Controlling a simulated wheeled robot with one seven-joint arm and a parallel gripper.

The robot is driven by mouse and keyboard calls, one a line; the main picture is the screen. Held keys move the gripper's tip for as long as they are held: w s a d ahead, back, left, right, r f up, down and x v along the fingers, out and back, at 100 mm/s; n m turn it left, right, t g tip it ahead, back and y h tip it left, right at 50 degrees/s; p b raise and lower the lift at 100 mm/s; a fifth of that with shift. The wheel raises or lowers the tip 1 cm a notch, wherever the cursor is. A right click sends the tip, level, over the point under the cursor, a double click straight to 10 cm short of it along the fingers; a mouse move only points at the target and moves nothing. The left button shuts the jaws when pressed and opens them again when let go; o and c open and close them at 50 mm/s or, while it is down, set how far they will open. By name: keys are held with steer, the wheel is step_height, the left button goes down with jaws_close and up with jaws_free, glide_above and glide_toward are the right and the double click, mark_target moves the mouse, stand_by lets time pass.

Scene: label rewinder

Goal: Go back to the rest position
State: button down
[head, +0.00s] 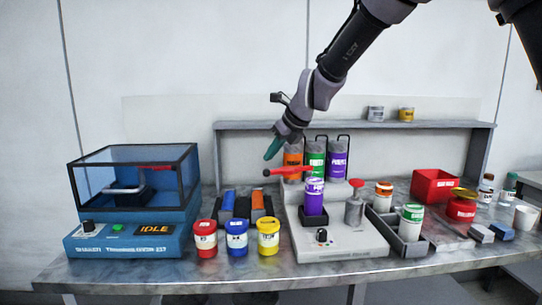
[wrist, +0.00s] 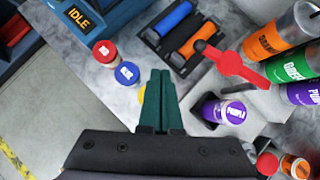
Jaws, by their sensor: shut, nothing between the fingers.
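My gripper (head: 273,148) is in the air above the bench, in front of the back shelf and left of the orange canister. Its teal fingers are together with nothing between them; they also show shut in the wrist view (wrist: 160,76). Below it in the head view is a red lever (head: 290,171) on the grey labelling machine (head: 340,245). A purple-labelled jar (head: 315,197) stands in the machine's dark holder. The gripper touches none of these in the head view.
The blue machine (head: 150,240) marked IDLE stands at left. Red (head: 205,238), blue (head: 237,238) and yellow (head: 268,237) jars stand at the front. Canisters (head: 338,160) stand behind. A red bin (head: 435,186) is at right. The air above the blue machine is clear.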

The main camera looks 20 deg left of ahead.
steer(key=s+d+r+n, duration=0.1)
steer(key=d+r+n, duration=0.25)
steer(key=d, duration=0.55)
steer(key=s+d+r+n+t, duration=0.1)
steer(key=d+r+n, duration=0.25)
steer(key=d, duration=0.55)
steer(key=s+d+r+n, duration=0.1)
steer(key=d+r+n, duration=0.3)
steer(key=d, duration=0.5)
steer(key=s+d+n+t+h, duration=0.2)
steer(key=s+d+n+h, duration=0.2)
steer(key=s+d+n, duration=0.4)
steer(key=s+d, duration=0.6)
steer(key=d, duration=0.4)
steer(key=shift+s+n+h, duration=0.15)
steer(key=shift+n+h, duration=0.25)
